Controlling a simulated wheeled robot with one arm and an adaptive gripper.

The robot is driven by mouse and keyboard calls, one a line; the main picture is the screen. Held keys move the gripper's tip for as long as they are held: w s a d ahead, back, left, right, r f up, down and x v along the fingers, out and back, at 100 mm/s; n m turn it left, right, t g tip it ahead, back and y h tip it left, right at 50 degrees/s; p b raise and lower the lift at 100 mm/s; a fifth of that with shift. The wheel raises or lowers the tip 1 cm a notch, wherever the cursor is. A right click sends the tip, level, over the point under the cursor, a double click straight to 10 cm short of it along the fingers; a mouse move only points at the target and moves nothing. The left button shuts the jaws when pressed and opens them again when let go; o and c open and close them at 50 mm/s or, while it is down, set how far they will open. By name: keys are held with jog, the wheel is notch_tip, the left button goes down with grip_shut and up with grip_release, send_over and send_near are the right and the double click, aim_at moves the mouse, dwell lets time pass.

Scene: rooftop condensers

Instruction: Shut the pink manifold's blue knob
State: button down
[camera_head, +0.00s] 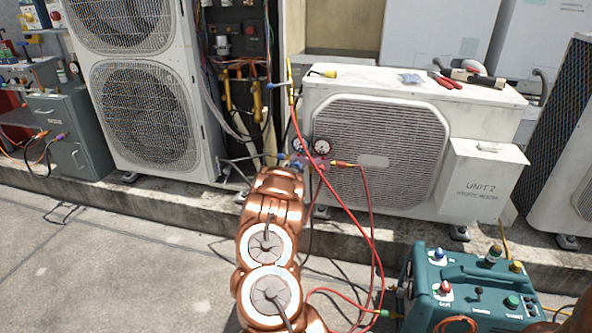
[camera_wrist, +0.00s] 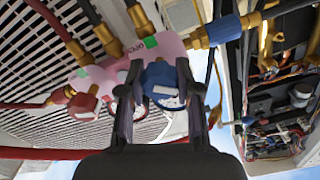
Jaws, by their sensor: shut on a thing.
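The pink manifold (camera_wrist: 115,66) crosses the upper left of the wrist view, tilted, with brass fittings along it. Its blue knob (camera_wrist: 160,80) sits between the two fingers of my gripper (camera_wrist: 158,95), which is shut on it. The fingers hide the knob's sides. The red knob (camera_wrist: 84,104) is to the left, clear of the fingers. In the head view, the manifold's gauges (camera_head: 322,147) show just beyond my arm, which hides my gripper.
Unit 2's condenser (camera_head: 375,150) stands behind the manifold, with red-handled pliers (camera_head: 444,80) on top. Red hoses (camera_head: 345,215) hang down toward a teal machine (camera_head: 470,285) at lower right. A tall condenser (camera_head: 145,110) and an open electrical panel (camera_head: 240,45) stand to the left.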

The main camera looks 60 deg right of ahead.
jog(key=m+b, duration=0.3)
jog(key=shift+f+m, duration=0.15)
jog(key=shift+m, duration=0.25)
jog(key=m+b, duration=0.3)
jog(key=shift+b, duration=0.35)
jog(key=m+b, duration=0.3)
jog(key=shift+s+m, duration=0.1)
jog(key=shift+m, duration=0.2)
jog(key=shift+b, duration=0.35)
jog(key=c, duration=0.8)
grip_release()
jog(key=shift+a, duration=0.1)
jog(key=shift+v, duration=5.9)
